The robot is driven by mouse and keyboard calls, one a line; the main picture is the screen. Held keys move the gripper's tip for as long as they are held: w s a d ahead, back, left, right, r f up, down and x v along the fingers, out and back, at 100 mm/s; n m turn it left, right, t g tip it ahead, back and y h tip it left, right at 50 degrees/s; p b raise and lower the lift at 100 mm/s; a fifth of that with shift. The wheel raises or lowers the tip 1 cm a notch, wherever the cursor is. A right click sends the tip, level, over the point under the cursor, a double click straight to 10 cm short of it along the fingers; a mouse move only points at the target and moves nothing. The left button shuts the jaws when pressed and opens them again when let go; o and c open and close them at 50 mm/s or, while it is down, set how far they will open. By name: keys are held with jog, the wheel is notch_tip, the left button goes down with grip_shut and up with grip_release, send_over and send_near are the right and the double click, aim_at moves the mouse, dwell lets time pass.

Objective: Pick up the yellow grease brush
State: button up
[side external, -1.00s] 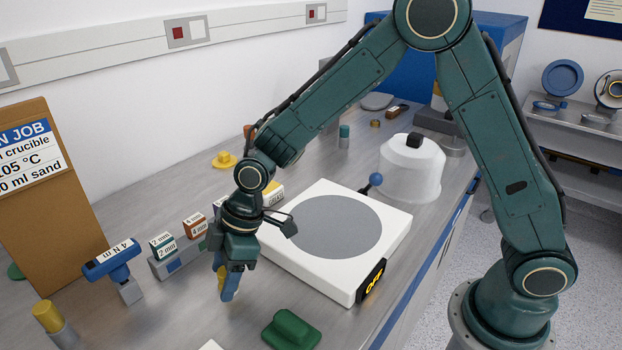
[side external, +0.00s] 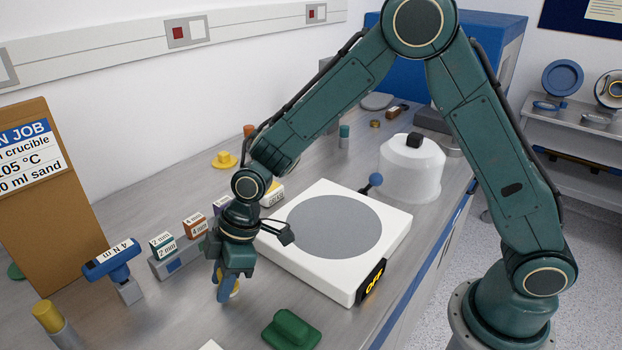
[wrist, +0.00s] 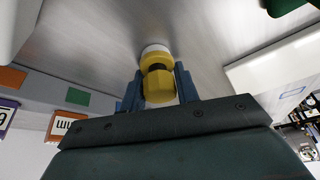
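The yellow grease brush (wrist: 158,86) stands between the two blue fingers of my gripper (wrist: 160,90) in the wrist view. It has a yellow body, a dark band and a pale far end near the metal bench. One finger is on each side of it, very close. A small gap seems to show on the right, but firm contact cannot be made out. In the side external view my gripper (side external: 226,290) points down close above the bench, and its fingers mostly hide the brush; a bit of yellow (side external: 236,288) shows beside them.
A green block-like object (side external: 291,330) lies just right of my gripper. The white hotplate (side external: 400,243) stands behind it to the right. Labelled blocks (side external: 167,252) and a blue T-handled tool (side external: 113,259) stand to the left.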

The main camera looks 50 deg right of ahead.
jog(key=shift+r, duration=0.15)
notch_tip(320, 180, up, 20)
jog(key=shift+f, duration=0.1)
dwell(0.7)
dwell(0.4)
jog(key=o, duration=0.4)
jog(key=c, duration=0.3)
